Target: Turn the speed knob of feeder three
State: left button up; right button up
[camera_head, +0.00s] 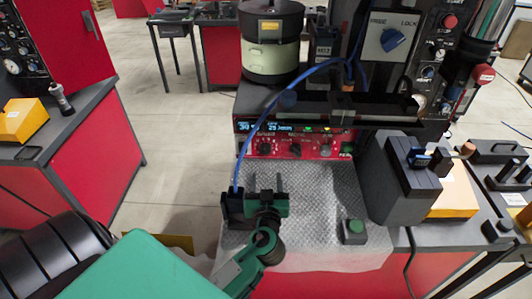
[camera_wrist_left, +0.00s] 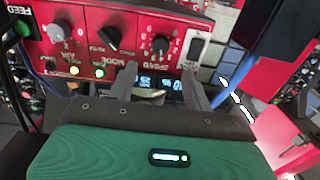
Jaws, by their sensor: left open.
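The red feeder control panel (camera_head: 310,147) stands below the bowl, with a lit blue display (camera_head: 265,127) above its knobs. In the left wrist view the panel appears upside down, and the speed knob (camera_wrist_left: 160,45) shows between and beyond my fingertips. My left gripper (camera_head: 267,183) is open and empty in front of the panel, its fingers pointing at it. Both fingers also show in the wrist view (camera_wrist_left: 160,78), apart from the knob. My right gripper is not in view.
The mode knob (camera_head: 295,150), another knob (camera_head: 325,150) and a green feed button (camera_head: 347,147) sit to the right. A box with a green button (camera_head: 354,229) stands on the textured mat (camera_head: 318,205). A blue hose (camera_head: 243,150) hangs close to my gripper. A grey block (camera_head: 395,185) stands at right.

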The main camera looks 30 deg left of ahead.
aim_at(266, 152)
pick_arm(q)
jog(key=p+x, duration=0.3)
jog(key=x, duration=0.6)
jog(key=shift+w+a+r, duration=0.1)
jog(key=shift+w+a, duration=0.25)
jog(key=shift+w, duration=0.1)
jog(key=c, duration=1)
